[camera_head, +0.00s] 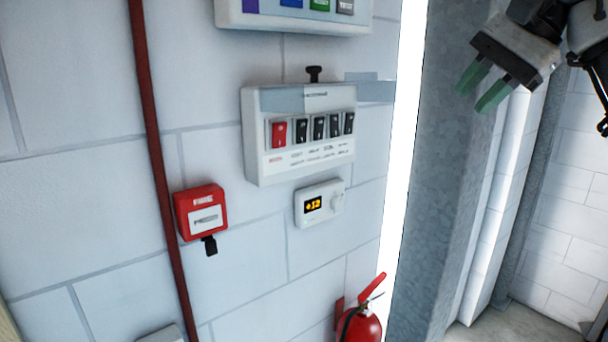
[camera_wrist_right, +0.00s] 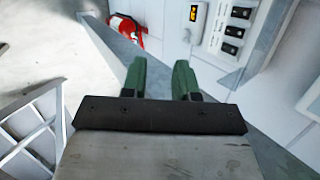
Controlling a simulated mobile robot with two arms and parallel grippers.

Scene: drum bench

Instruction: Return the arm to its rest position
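My right gripper (camera_head: 484,88) is at the upper right of the head view, in front of the grey metal column. Its two green fingers are apart with nothing between them. The right wrist view also shows the gripper (camera_wrist_right: 160,75), with a gap between its fingers and no object in it. My left gripper is not in view.
A switch panel (camera_head: 256,160), a thermostat (camera_head: 335,213) and a red fire box (camera_head: 188,208) are on the white block wall. A fire extinguisher (camera_head: 362,328) is low by the grey column (camera_head: 432,170). A red pipe (camera_head: 153,150) runs down the wall.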

